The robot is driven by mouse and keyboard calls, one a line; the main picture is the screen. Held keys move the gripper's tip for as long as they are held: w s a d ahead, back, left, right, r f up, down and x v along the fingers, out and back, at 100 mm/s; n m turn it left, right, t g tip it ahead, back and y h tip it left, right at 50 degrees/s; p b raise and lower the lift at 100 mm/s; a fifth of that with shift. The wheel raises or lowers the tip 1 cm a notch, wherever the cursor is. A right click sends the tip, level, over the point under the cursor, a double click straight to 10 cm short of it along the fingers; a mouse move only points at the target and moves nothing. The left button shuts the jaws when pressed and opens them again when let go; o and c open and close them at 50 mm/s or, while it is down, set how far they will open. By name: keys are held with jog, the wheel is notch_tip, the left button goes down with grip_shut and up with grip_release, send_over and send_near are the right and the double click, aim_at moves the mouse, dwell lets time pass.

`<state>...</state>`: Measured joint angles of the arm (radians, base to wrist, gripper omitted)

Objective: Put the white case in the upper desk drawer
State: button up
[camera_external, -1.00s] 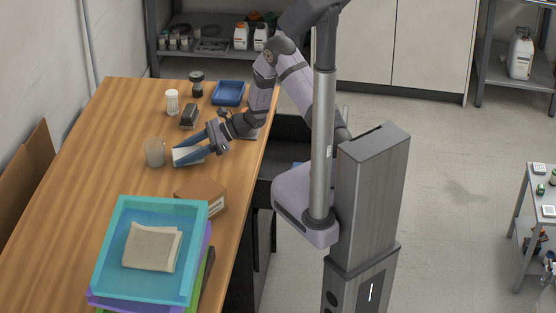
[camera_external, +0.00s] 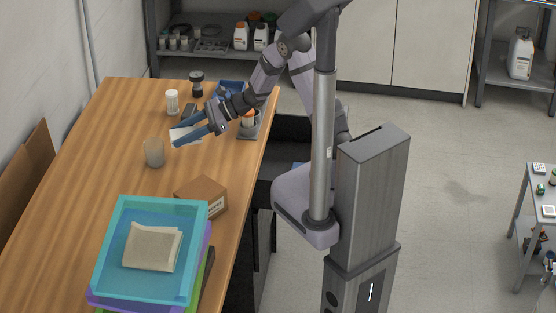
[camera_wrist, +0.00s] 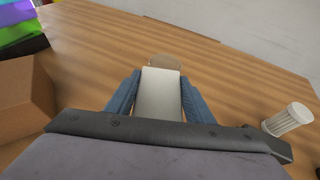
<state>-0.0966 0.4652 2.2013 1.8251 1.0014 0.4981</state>
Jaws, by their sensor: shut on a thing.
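The white case (camera_wrist: 159,95) is a flat, pale slab between the two blue fingers of my gripper (camera_wrist: 153,92) in the wrist view. The fingers are shut on its sides. In the external view the case (camera_external: 184,134) shows between the blue fingers of my gripper (camera_external: 190,132), over the desk's far half. Whether it is clear of the desktop is hard to tell. The desk's dark drawer unit (camera_external: 288,160) is at the right side of the desk, partly behind my arm and column. An open drawer appears to stick out there.
A frosted cup (camera_external: 154,153) stands just in front of the case. A white bottle (camera_external: 172,102), a dark-capped jar (camera_external: 196,84) and a blue tray (camera_external: 232,88) are behind. A cardboard box (camera_external: 202,196) and stacked coloured trays (camera_external: 150,285) are nearer the camera. The desk's left side is clear.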

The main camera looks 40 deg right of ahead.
aim_at(182, 132)
jog(key=shift+r, duration=1.25)
notch_tip(182, 132, up, 5)
jog(key=p, duration=0.4)
jog(key=shift+f+p, duration=0.2)
jog(key=shift+p, duration=0.1)
jog(key=shift+f, duration=0.1)
